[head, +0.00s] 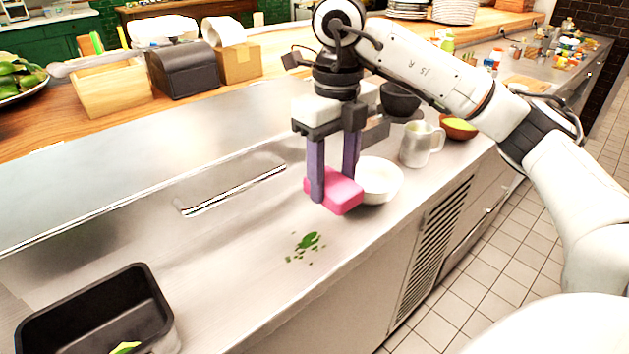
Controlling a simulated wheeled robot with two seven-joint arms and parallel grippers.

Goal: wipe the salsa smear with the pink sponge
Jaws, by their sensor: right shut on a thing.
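My right gripper (331,185) is shut on the pink sponge (337,196), with one finger on each side of it. The sponge looks slightly above the steel counter, though I cannot tell the exact gap. On the counter, nearer to me and a little left of the sponge, is a green smear (307,242) with small scattered flecks. The sponge and the smear are apart. My left gripper is not in view.
A white bowl (382,180) is close beside the sponge on the right. Behind it are a light pitcher (414,150) and a brown bowl (459,133). A black tray (92,307) stands at front left. The counter around the smear is clear.

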